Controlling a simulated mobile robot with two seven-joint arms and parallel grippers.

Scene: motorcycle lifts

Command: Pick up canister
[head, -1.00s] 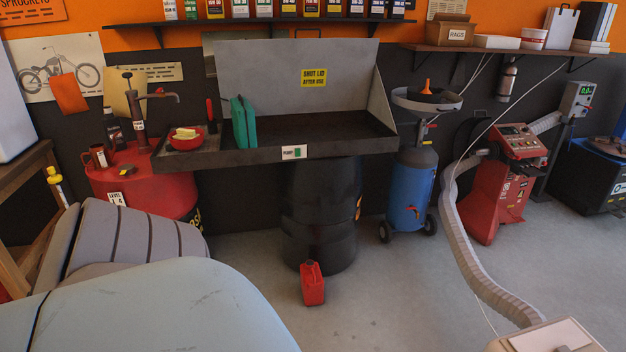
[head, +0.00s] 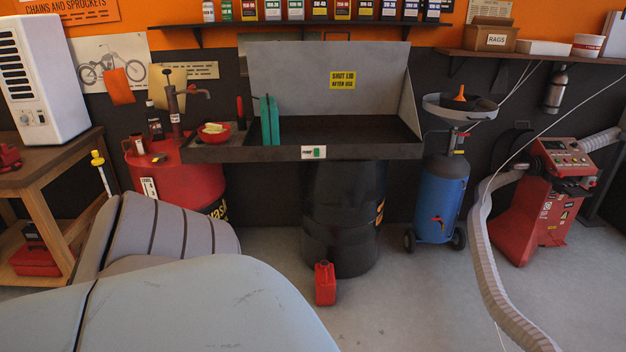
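A small red canister (head: 325,284) stands upright on the concrete floor in the head view, just in front of the black drum (head: 341,232) under the parts washer. A green, flat-sided container (head: 269,121) stands in the parts washer's tray, at its left end. I cannot tell from the frames which of the two the task means. Neither of my grippers is in view.
The parts washer (head: 350,152) has its grey lid raised. A red drum (head: 180,184) stands to its left, a blue wheeled tank (head: 441,196) to its right. A ribbed hose (head: 489,262) runs along the floor at right. Grey padded shapes fill the lower left; floor around the red canister is clear.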

